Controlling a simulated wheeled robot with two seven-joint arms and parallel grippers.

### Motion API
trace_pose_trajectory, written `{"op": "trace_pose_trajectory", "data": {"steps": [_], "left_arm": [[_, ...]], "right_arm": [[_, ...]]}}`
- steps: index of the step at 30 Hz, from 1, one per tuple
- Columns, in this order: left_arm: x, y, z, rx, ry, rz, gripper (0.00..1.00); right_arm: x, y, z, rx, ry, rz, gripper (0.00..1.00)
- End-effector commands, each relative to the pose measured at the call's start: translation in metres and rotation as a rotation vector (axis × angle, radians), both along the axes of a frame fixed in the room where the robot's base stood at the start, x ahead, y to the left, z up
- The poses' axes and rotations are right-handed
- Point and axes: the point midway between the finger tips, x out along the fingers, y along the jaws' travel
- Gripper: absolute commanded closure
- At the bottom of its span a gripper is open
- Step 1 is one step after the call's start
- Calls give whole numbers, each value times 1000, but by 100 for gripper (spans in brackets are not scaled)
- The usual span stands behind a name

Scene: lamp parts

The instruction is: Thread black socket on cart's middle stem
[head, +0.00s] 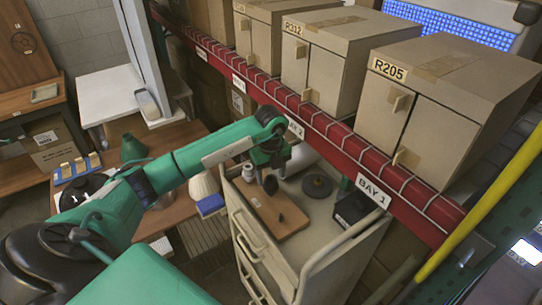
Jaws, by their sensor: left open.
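The beige cart (329,248) stands right of centre, with a brown wooden board (262,208) on its top. A small dark round part (270,184) is on the board right below my left gripper (270,170). Another small black part (280,217) is nearer the board's front edge. I cannot tell which of these is the socket or a stem. A dark round disc (317,186) lies on the cart top to the right. My left gripper is open and points down over the cart; its fingertips are small and partly hidden. My right gripper is out of view.
A black box (353,208) sits at the cart's right side, by the red shelf beam (330,134). Cardboard boxes (446,100) stand on the shelf above. Left of the cart, a cream shade (203,188) and a blue item (210,205) are on a brown table.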

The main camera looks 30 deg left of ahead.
Motion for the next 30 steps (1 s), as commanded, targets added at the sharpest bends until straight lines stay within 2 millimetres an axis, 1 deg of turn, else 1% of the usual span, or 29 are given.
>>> {"op": "trace_pose_trajectory", "data": {"steps": [1,3,7,11,17,18,23,24,25,26,27,29,30], "left_arm": [[0,0,-5,0,4,2,43],[0,-1,-13,-1,2,1,43],[0,0,-22,-1,0,1,43],[0,0,-26,0,0,0,43],[0,0,-26,-1,-1,0,43],[0,0,-26,-1,-1,0,50],[0,0,-26,-1,-1,0,82],[0,0,-26,-1,-1,0,90],[0,0,-26,-1,-1,0,91],[0,0,-26,-1,-1,0,72],[0,0,-26,-1,-1,0,80],[0,0,-26,0,0,0,92],[0,0,-26,0,0,0,96]], "right_arm": [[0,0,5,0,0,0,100],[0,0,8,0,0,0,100],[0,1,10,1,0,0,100],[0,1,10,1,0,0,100],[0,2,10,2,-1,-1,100],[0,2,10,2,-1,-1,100],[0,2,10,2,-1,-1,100],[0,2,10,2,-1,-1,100],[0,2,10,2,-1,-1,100],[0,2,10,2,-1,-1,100],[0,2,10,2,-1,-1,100],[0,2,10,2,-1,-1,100],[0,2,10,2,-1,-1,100]]}}
